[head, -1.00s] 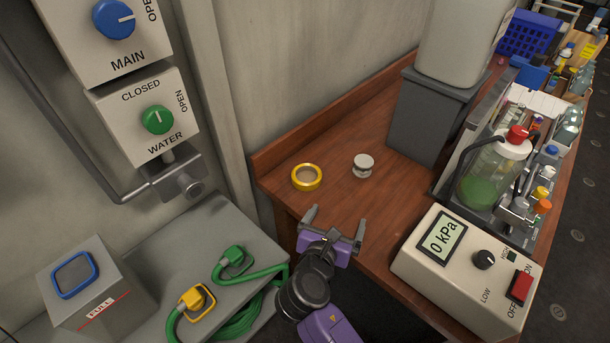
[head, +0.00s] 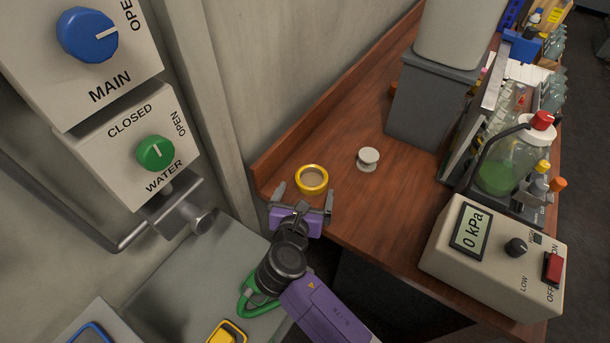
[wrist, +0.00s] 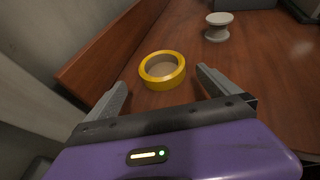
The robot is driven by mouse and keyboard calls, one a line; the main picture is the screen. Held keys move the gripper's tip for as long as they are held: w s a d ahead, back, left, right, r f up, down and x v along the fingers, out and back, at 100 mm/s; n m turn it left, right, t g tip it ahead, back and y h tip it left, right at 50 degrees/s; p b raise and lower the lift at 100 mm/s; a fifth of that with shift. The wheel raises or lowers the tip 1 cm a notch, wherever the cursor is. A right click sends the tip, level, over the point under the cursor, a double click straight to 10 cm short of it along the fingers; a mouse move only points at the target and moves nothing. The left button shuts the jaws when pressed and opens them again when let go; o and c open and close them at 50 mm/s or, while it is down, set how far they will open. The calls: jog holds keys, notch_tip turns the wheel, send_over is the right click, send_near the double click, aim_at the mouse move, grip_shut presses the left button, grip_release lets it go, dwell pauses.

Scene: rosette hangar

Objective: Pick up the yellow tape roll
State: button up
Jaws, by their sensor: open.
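The yellow tape roll (head: 312,191) lies flat on the wooden bench (head: 353,213), near its left corner. In the wrist view the roll (wrist: 162,86) is just beyond the fingertips, roughly centred between them. My gripper (head: 303,198) is open and empty, with one finger on each side of the near edge of the roll. The wrist view shows both fingers of the gripper (wrist: 163,82) spread wider than the roll. Whether a finger touches the roll or bench, I cannot tell.
A pale spool-shaped piece (head: 368,159) stands right of the roll. A grey box (head: 430,115) bears a large pale container (head: 462,40). A pressure box (head: 492,257) reading 0 kPa sits at the front right. A raised wooden edge (head: 330,100) and wall bound the bench's back.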

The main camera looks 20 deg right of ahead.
aim_at(314, 172)
jog(key=x, duration=0.6)
jog(key=shift+w+d, duration=0.25)
jog(key=shift+d, duration=0.05)
jog(key=shift+c, duration=0.4)
jog(key=c, duration=1.3)
